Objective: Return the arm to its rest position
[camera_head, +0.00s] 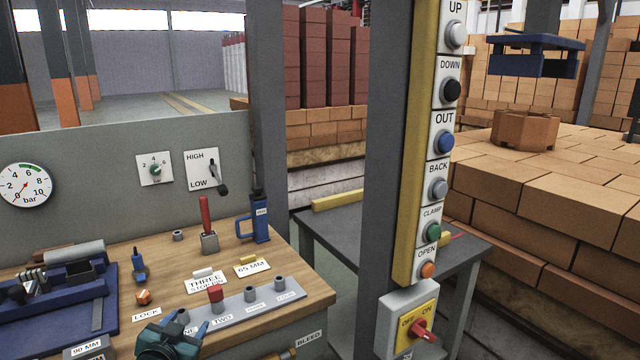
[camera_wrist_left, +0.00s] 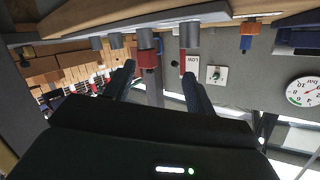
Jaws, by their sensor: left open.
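My left gripper (camera_head: 180,325) is at the bottom edge of the head view, low in front of the workbench (camera_head: 320,290). In the left wrist view its two dark fingers (camera_wrist_left: 160,72) stand apart with nothing held between them. A red block (camera_head: 215,293) sits on the post labelled TWO, just beyond and right of the gripper. It also shows upside down between the fingers in the left wrist view (camera_wrist_left: 148,60), apart from them. The rest of the left arm is hidden below the frame. My right gripper does not show.
The bench carries a grey strip (camera_head: 255,307) with several posts, a red-handled lever (camera_head: 208,225), a blue tool (camera_head: 260,220), an orange knob (camera_head: 143,297) and a blue vise-like fixture (camera_head: 60,290). A grey column with a button panel (camera_head: 445,150) stands right. Brick stacks (camera_head: 560,200) fill the far right.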

